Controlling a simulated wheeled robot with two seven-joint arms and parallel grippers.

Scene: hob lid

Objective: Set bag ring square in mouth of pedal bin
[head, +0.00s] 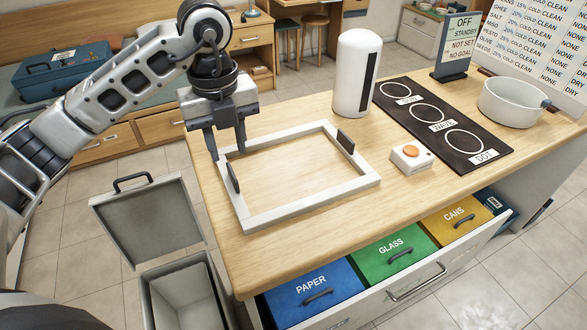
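The bag ring (309,198) is a pale rectangular frame lying flat on the wooden worktop. It has two dark upright tabs, one on its left side and one on its right. The pedal bin (183,300) stands on the floor below the worktop's left edge. Its grey lid (150,217) is swung open and its mouth is empty. My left gripper (228,153) points down by the ring's far left corner, near the left tab. My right gripper is not in view.
A white cylinder (356,72), an orange-button box (411,157), a black hob panel (440,120) and a white pot (512,102) stand right of the ring. An open drawer below holds blue, green and yellow bins (390,252). A blue toolbox (62,72) sits back left.

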